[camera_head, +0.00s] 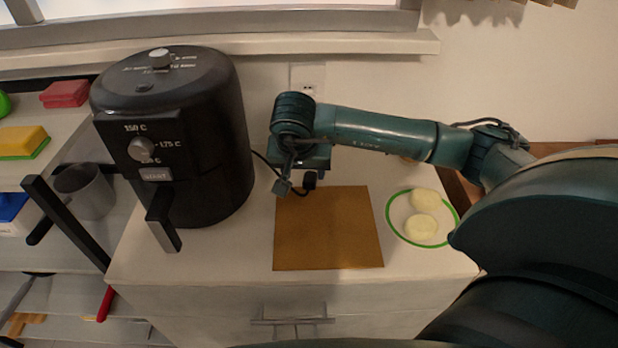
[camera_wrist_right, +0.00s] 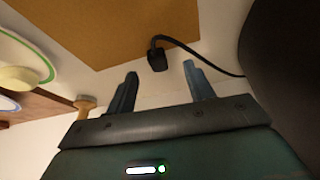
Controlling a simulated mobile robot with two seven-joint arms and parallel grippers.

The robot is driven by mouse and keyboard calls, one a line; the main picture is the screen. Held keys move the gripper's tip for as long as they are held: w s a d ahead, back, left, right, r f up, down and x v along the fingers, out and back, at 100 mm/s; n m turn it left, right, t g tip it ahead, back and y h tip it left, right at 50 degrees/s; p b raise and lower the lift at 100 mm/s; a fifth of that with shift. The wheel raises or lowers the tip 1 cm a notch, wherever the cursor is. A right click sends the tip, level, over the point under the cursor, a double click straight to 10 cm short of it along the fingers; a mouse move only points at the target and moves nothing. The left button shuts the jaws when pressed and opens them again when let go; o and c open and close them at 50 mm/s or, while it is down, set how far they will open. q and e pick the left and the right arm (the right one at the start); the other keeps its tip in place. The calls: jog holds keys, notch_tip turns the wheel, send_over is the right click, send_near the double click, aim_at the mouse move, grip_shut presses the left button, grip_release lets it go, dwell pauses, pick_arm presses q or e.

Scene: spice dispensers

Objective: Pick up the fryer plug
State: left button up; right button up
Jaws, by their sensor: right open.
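The fryer plug (camera_wrist_right: 159,62) is a small black block on a black cord, lying on the white counter near the edge of the brown mat. My right gripper (camera_wrist_right: 162,88) is open. In the right wrist view the plug appears between its two fingertips but a little beyond them, with nothing gripped. In the head view my right gripper (camera_head: 296,185) points down at the mat's back left corner, and it partly hides the plug and cord there. The black air fryer (camera_head: 215,150) stands to the left, with the cord running to it. My left gripper is not in view.
The brown mat (camera_head: 328,235) lies in the middle of the counter. A green-rimmed plate (camera_head: 400,230) with two pale round pieces is at the right. A wall socket (camera_head: 308,76) is behind my right arm. A shelf with sponges (camera_head: 22,141) and a grey mug (camera_head: 88,190) is at left.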

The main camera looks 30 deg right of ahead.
aim_at(309, 181)
jog(key=shift+w+d+f, duration=0.15)
jog(key=shift+f, duration=0.35)
jog(key=x, duration=0.2)
jog(key=p+x, duration=0.1)
jog(key=x, duration=0.1)
jog(key=shift+d+f, duration=0.2)
jog(key=shift+d, duration=0.2)
jog(key=shift+f, duration=0.2)
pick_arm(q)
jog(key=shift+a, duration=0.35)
pick_arm(e)
jog(key=shift+c, duration=0.4)
jog(key=c, duration=1)
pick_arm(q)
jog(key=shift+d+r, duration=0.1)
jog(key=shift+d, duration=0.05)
pick_arm(e)
jog(key=shift+r, duration=0.1)
